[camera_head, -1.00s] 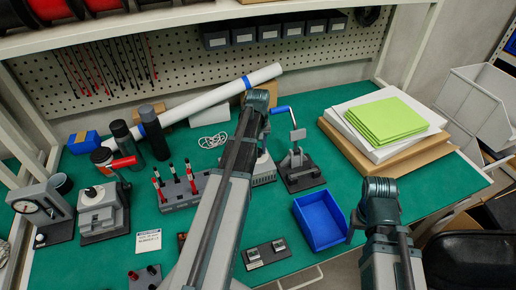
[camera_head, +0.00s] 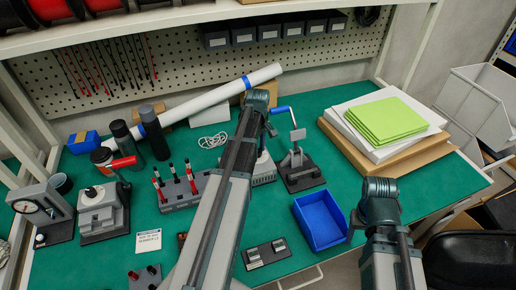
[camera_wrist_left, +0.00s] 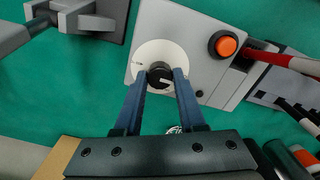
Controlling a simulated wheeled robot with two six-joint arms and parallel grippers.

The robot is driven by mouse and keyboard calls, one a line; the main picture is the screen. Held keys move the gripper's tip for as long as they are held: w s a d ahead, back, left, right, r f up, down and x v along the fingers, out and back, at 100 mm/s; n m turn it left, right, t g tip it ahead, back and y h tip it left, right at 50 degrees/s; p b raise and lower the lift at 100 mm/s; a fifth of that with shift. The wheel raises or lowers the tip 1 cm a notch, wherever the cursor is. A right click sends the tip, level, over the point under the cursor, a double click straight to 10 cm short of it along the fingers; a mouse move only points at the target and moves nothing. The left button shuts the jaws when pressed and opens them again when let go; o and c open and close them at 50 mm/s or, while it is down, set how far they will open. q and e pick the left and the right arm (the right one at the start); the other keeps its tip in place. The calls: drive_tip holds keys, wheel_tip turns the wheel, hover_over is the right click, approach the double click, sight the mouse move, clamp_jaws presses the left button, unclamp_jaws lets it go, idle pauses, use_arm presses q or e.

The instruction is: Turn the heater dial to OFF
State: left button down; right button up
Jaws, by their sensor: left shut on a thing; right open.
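The heater (camera_wrist_left: 205,75) is a light grey box in the left wrist view, with an orange button (camera_wrist_left: 227,44) on its top. Its dial is a black knob (camera_wrist_left: 160,78) with a white pointer line, on a round white face (camera_wrist_left: 152,52). The face's small lettering is too blurred to read. My left gripper (camera_wrist_left: 163,76) is shut on the knob, one blue finger on each side. In the head view my left arm covers most of the heater (camera_head: 264,172). My right gripper (camera_head: 357,222) is open and empty, by the blue tray, its fingers mostly hidden.
A press with a blue handle (camera_head: 300,172) stands just right of the heater. A rack of red and black probes (camera_head: 180,193) stands left of it. A blue tray (camera_head: 320,222) lies at the front right. Green pads (camera_head: 385,120) lie on boards behind. The green mat around the tray is partly clear.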

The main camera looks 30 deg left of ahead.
sight(258, 151)
idle(0.4)
use_arm(q)
drive_tip(key=c, duration=0.5)
unclamp_jaws()
drive_tip(key=shift+r, duration=0.1)
wheel_tip(258, 151, up, 14)
drive_tip(key=p, duration=1.3)
drive_tip(key=shift+f+p, duration=0.2)
drive_tip(key=shift+p, duration=0.2)
drive_tip(key=s+d+m, duration=0.5)
drive_tip(key=d+m, duration=0.1)
drive_tip(key=d, duration=0.4)
drive_tip(key=s+d+m, duration=0.6)
drive_tip(key=d, duration=0.4)
drive_tip(key=s+d+m+y, duration=0.1)
drive_tip(key=s+d+m, duration=0.4)
drive_tip(key=d, duration=0.6)
drive_tip(key=shift+s+m, duration=0.4)
drive_tip(key=shift+m, duration=0.2)
